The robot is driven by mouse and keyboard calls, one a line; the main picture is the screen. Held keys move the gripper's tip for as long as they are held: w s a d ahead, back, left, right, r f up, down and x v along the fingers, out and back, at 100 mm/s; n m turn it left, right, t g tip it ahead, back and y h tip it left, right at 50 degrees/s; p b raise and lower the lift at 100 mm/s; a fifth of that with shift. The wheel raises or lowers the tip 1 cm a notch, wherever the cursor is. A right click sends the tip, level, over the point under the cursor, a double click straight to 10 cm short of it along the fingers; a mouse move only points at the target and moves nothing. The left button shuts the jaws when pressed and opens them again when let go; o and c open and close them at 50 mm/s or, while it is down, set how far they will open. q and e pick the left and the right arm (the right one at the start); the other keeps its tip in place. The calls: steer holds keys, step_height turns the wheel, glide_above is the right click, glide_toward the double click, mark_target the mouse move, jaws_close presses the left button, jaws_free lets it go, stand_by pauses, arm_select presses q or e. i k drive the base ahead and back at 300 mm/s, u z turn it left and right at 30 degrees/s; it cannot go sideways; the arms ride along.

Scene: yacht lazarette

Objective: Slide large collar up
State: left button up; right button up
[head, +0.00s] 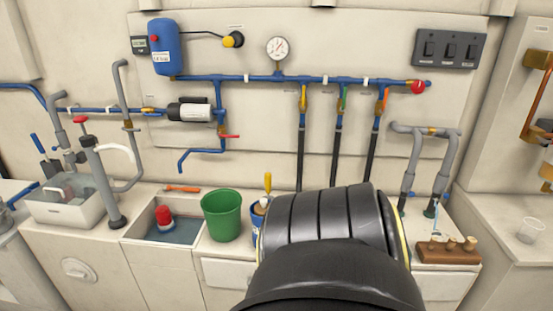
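I cannot tell for sure which part is the large collar. A grey pipe loop (408,162) stands at the right, with a brass-coloured fitting (432,132) on its upper run. Another brass-coloured ring (128,125) sits on the tall grey pipe (120,95) at the left. Neither of my grippers is in view. A large black ribbed shape, which looks like part of my arm, fills the lower middle and hides the counter behind it and the lower ends of the black hoses.
A green bucket (221,215) stands on the counter beside a recessed basin with a red-topped object (164,217). A wooden block with pegs (447,250) sits at the right. Blue piping (210,78), a gauge (277,49) and a switch panel (450,48) are on the wall.

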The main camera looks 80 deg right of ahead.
mark_target(440, 184)
steer(key=z, duration=3.8)
steer(key=i, duration=0.45)
steer(key=z, duration=0.05)
